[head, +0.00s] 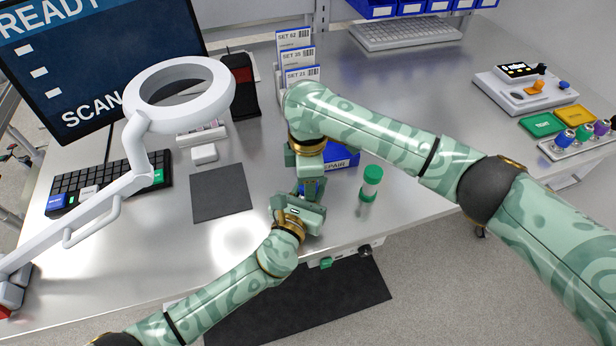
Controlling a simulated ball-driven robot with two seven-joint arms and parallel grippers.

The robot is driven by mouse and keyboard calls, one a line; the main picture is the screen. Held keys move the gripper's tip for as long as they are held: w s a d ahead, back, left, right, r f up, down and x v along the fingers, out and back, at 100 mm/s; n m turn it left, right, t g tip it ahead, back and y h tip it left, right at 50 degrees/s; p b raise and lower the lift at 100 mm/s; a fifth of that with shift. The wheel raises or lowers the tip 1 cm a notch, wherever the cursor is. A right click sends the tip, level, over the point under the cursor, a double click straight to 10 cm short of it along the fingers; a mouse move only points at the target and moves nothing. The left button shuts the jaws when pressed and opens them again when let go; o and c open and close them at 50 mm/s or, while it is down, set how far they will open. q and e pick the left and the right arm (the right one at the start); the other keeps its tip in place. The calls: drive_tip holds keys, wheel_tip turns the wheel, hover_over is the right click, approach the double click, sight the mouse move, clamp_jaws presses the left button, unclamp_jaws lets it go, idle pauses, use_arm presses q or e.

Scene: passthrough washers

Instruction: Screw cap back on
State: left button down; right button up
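My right gripper (308,184) points down from above and my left gripper (302,204) comes up from the front, and the two meet near the table's front edge. A small blue piece (311,189) shows between them. Most of it is hidden, so I cannot tell whether it is a cap or a container, or which gripper holds it. The fingers overlap, and their opening is unclear. I cannot make out a separate cap with certainty.
A blue bin marked REPAIR (342,159) sits behind the grippers. A dark grey mat (221,193) lies to the left, under a white ring lamp (222,98). A keyboard (70,184) and monitor stand farther left. Control boxes (519,88) are at right. The table between is clear.

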use_arm(q)
drive_tip(key=shift+w+a, duration=0.15)
drive_tip(key=shift+a, duration=0.05)
use_arm(e)
drive_tip(key=shift+s+a, duration=0.2)
drive_tip(key=shift+r, duration=0.15)
use_arm(q)
drive_tip(key=shift+d, duration=0.1)
use_arm(e)
wheel_tip(320, 180, up, 12)
drive_tip(key=shift+w+d, duration=0.15)
drive_tip(key=shift+w, duration=0.05)
use_arm(q)
drive_tip(key=c, duration=1)
unclamp_jaws()
drive_tip(key=v, duration=1.6)
drive_tip(key=shift+s, duration=0.25)
